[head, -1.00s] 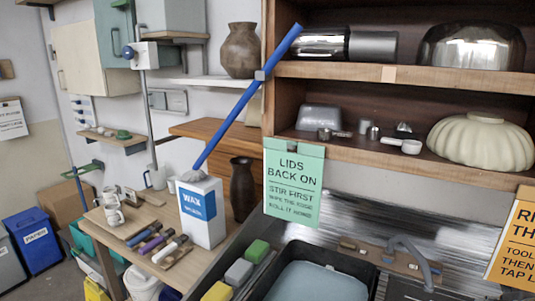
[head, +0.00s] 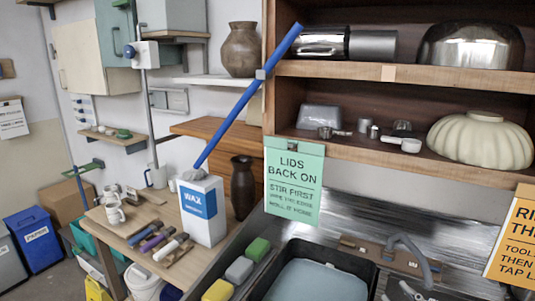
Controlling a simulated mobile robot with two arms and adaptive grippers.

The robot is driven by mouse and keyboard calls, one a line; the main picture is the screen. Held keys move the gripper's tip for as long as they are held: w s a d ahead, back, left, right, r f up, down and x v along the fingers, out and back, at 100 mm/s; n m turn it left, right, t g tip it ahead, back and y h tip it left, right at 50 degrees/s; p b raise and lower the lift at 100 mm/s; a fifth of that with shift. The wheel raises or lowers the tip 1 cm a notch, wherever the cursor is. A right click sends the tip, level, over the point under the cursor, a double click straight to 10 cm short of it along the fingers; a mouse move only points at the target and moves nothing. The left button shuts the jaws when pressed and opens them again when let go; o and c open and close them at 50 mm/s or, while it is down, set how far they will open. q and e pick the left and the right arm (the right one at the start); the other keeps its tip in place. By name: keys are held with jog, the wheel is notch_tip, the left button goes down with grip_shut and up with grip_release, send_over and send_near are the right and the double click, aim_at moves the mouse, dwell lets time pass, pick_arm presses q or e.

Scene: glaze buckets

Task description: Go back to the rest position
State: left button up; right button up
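Neither of my grippers shows clearly in the head view, and no arm comes in from the left. The sink area with a curved grey tap (head: 411,250) lies at the lower right.
A wooden shelf (head: 400,73) with metal vessels and a cream fluted bowl (head: 480,142) fills the upper right. A green sign (head: 294,183) hangs below it. A dark-rimmed basin (head: 318,283) is at the bottom middle. Blue bins (head: 34,241) stand on the floor at left.

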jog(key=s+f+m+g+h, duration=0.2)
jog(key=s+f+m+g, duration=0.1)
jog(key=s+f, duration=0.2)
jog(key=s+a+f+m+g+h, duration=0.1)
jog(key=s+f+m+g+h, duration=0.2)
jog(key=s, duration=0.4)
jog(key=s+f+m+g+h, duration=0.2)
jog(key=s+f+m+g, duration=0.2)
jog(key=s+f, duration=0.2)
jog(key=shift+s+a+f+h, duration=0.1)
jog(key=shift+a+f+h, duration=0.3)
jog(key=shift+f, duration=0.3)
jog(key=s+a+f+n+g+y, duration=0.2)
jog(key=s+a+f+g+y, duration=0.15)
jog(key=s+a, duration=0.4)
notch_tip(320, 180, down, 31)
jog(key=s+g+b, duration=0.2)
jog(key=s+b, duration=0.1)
jog(key=b, duration=0.3)
pick_arm(q)
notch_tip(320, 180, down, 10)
jog(key=b, duration=0.4)
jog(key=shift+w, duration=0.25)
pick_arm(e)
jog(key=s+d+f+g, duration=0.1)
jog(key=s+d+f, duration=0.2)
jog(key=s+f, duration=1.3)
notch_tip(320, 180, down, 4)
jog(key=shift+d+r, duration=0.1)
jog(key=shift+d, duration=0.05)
